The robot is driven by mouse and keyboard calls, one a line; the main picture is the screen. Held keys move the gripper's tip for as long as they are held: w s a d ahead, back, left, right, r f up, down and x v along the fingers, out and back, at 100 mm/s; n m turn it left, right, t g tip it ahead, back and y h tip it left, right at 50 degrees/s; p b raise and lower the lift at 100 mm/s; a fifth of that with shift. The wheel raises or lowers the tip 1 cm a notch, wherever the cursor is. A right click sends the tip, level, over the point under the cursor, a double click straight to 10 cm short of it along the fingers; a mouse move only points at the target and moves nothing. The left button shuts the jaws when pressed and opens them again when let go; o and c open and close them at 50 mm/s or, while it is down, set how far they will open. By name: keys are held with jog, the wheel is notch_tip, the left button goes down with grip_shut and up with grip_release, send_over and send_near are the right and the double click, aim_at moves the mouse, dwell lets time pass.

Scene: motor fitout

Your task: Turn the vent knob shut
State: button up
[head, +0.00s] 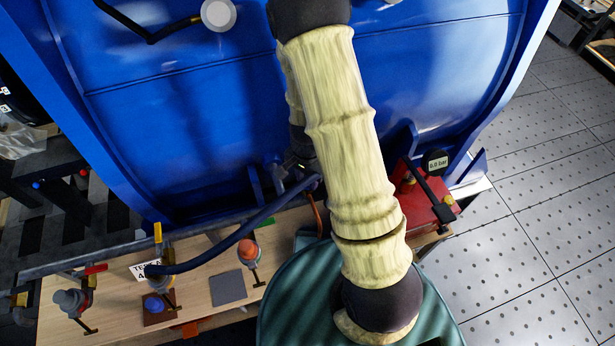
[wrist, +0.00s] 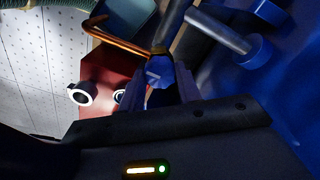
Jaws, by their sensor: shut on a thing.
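In the wrist view, a blue faceted knob (wrist: 160,71) sits between the two dark fingers of my gripper (wrist: 158,85), which are closed on its sides. I take it to be the vent knob. A brass collar and a bent copper pipe (wrist: 118,36) adjoin it at the top. The fingertips are dim against the blue background. In the head view my pale-sleeved arm reaches up in front of the big blue housing (head: 190,110) and hides most of the gripper and the knob. How far the knob is turned does not show.
A red block (head: 432,205) with a black lever and a "6.0 bar" gauge (head: 437,162) stands right of my arm. A wooden board (head: 205,287) carries several small valves and a white label (head: 143,270). A dark blue hose (head: 235,235) crosses above it. Tiled floor (head: 540,200) lies clear at right.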

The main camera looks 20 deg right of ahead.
aim_at(308, 183)
jog(key=o, duration=1)
jog(key=shift+c, duration=0.2)
notch_tip(308, 183, up, 18)
jog(key=shift+f, duration=0.25)
jog(key=shift+f, duration=0.1)
jog(key=s+f+n+t+b, duration=0.1)
jog(key=s+n+t+b, duration=0.1)
jog(key=s+n, duration=0.5)
jog(key=n+b, duration=0.1)
jog(key=n, duration=0.2)
jog(key=shift+s+t, duration=0.3)
